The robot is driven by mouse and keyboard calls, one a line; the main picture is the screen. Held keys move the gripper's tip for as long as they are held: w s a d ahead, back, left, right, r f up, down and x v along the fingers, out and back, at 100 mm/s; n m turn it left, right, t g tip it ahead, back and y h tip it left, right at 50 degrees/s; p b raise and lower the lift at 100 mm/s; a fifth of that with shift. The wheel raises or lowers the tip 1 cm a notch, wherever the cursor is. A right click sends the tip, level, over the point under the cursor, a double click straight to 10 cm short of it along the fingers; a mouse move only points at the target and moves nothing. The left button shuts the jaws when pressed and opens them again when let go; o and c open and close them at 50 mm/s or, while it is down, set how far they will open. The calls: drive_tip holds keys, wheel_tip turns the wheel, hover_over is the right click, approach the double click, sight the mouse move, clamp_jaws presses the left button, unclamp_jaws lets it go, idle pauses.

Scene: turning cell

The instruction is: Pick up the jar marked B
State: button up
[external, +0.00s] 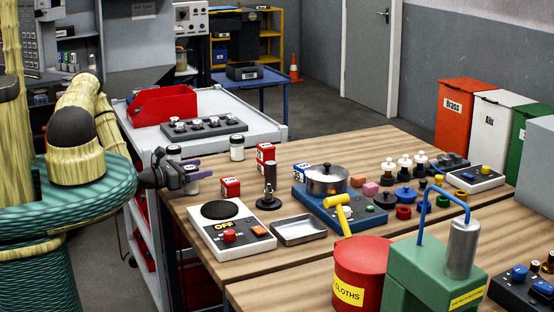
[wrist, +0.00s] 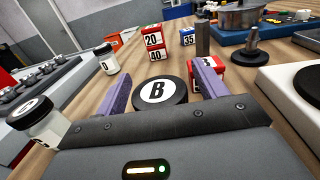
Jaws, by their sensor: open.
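The jar marked B (wrist: 158,91) has a black lid with a white disc and a black letter B. In the wrist view its lid lies between the two purple fingers of my gripper (wrist: 161,72); most of its body is hidden behind the gripper's housing. In the external view my gripper (external: 199,167) is at the table's left end, and the jar there (external: 192,186) is mostly covered by it. My gripper is open, with a finger on each side of the lid. I cannot tell whether either finger touches the jar.
A jar marked D (wrist: 107,60) stands farther off to the left. Another black-lidded jar (wrist: 42,125) is close on the left, its letter unclear. Stacked red blocks numbered 20 (wrist: 153,40) and 40 (wrist: 158,55) stand ahead. A red block (external: 230,187) is right of my gripper.

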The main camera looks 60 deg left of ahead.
drive_tip(key=c, duration=1.1)
drive_tip(key=shift+r+b, duration=0.6)
drive_tip(key=shift+r, duration=4.4)
